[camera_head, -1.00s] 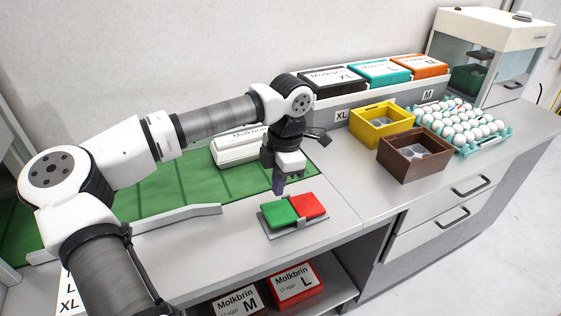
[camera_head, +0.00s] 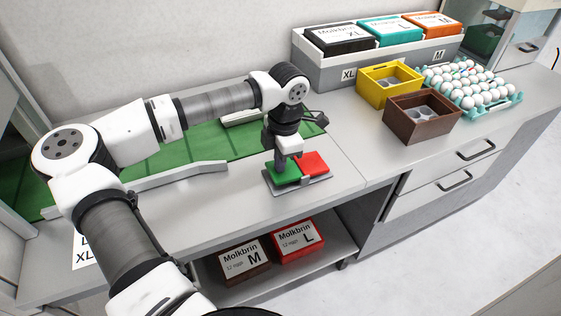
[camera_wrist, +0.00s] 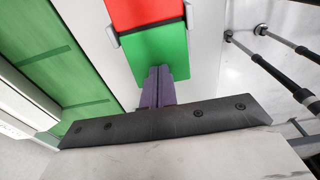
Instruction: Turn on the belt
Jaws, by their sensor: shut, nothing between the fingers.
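A switch box with a green button (camera_head: 281,176) and a red button (camera_head: 314,162) sits on the grey counter in front of the belt. My gripper (camera_head: 281,164) is shut and empty, pointing down with its purple fingertips at the green button. In the wrist view the shut fingertips (camera_wrist: 158,72) overlap the green button (camera_wrist: 155,50), with the red button (camera_wrist: 145,12) beyond it. Whether they touch or press the button I cannot tell. The green belt (camera_head: 190,147) lies behind the switch, partly hidden by my arm.
To the right stand a yellow box (camera_head: 373,98), a brown box (camera_head: 412,132) and an egg tray (camera_head: 515,100). A metal guide rail (camera_head: 180,177) runs along the belt's front.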

